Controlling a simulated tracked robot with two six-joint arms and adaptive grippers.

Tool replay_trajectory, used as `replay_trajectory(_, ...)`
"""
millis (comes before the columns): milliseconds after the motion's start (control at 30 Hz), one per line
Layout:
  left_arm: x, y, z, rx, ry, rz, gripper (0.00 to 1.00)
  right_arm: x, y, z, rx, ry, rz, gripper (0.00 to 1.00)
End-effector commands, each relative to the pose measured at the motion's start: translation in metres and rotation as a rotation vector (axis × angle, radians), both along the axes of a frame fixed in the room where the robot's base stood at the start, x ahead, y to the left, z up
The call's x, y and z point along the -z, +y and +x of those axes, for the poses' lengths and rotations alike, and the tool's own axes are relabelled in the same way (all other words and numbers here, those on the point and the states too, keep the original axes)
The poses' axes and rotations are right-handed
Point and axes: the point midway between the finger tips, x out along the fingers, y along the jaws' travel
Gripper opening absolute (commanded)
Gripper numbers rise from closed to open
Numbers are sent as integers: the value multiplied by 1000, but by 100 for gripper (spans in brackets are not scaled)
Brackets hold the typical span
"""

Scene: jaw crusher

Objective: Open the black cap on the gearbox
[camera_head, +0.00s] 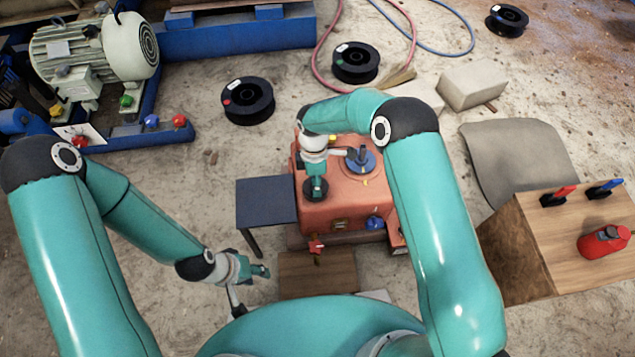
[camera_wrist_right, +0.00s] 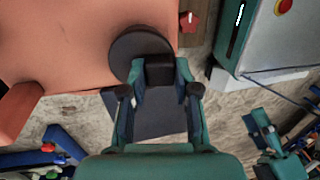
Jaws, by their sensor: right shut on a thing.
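The orange gearbox (camera_head: 338,211) stands in the middle of the head view and fills the upper left of the right wrist view (camera_wrist_right: 70,45). The black cap (camera_head: 316,190) is a round dark disc at its left front corner; it also shows in the wrist view (camera_wrist_right: 127,52) with a raised block on it. My right gripper (camera_wrist_right: 160,80) is shut on this block from above. I cannot tell whether the cap is seated or lifted. My left gripper (camera_head: 250,287) is open and empty, low and left of the gearbox.
A dark side table (camera_head: 265,200) adjoins the gearbox on the left. A blue flange with a dark handle (camera_head: 361,160) is on the gearbox top. A wooden box (camera_head: 318,273) lies in front.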

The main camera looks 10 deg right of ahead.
Motion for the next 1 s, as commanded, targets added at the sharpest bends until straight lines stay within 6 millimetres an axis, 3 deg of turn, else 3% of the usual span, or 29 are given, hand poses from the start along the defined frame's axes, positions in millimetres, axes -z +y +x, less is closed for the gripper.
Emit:
replay_trajectory(600,51,0,0,0,1,0,40,-6,-3,19,5,271,1,0)
replay_trajectory(1000,54,0,0,0,1,0,40,-13,-3,20,4,299,5,0)
